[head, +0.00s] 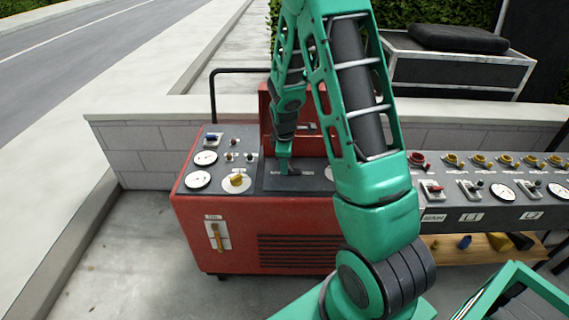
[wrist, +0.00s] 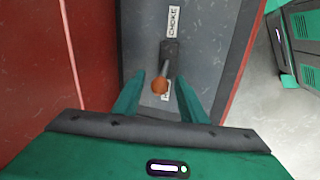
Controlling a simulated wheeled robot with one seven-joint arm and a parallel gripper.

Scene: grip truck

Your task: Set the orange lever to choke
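In the wrist view the orange lever (wrist: 159,86) has a round orange knob on a dark stem rising from a dark slot block. The knob leans away from the CHOKE label (wrist: 174,22), toward another label partly hidden by it. My gripper (wrist: 160,78) is open, with one finger on each side of the knob and visible gaps; I see no contact. In the head view my gripper (head: 284,166) is low over the top panel of the red machine (head: 225,238) and hides the lever.
The red machine's top also carries gauges (head: 198,179), a yellow knob (head: 237,179) and small switches. A switch panel (head: 462,215) stands to the right, a low block wall (head: 145,150) behind. Pavement at left is clear.

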